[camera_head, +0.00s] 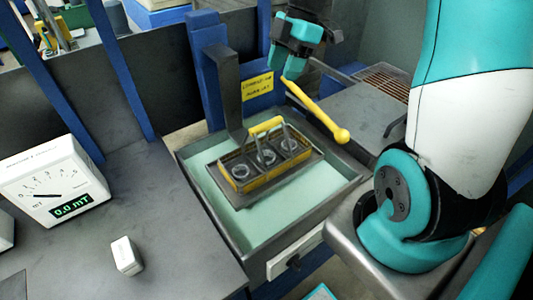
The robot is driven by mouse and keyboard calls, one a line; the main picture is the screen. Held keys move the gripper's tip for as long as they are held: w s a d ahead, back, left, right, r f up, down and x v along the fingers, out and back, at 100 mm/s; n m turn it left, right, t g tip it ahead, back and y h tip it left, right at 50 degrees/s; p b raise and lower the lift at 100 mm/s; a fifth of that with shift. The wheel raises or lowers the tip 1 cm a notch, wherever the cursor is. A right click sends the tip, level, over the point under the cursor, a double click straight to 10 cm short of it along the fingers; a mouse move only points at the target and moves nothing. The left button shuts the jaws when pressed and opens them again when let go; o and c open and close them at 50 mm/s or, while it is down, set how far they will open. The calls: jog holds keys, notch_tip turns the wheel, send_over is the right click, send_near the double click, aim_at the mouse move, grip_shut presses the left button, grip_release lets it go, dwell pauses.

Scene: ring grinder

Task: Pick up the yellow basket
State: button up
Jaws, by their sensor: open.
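The yellow basket (257,178) sits in the middle of the view, above the pale green liquid of a grey tank (190,171). It has dark compartments with several metal rings in them. Its raised yellow handle (266,125) stands up over the back side on thin metal supports. My gripper (296,58), teal and dark, is at the top of the view, above and to the right of the basket, apart from it. It is open, and no object shows in it. Part of my wrist is dark and hard to make out.
A yellow lever (316,111) with a ball end slants down just right of the basket. A dark upright post (228,90) stands behind it. A white meter (55,180) and a small white block (127,256) stand on the grey table (175,240) at left.

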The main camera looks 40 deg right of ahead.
jog(key=d, duration=0.2)
jog(key=p, duration=0.3)
send_near(267, 123)
jog(key=shift+n, duration=0.4)
jog(key=x, duration=0.7)
jog(key=shift+s+d, duration=0.1)
jog(key=shift+s, duration=0.1)
jog(key=shift+p+x, duration=1.3)
jog(key=shift+x, duration=1.35)
jog(key=shift+w, duration=0.2)
grip_shut()
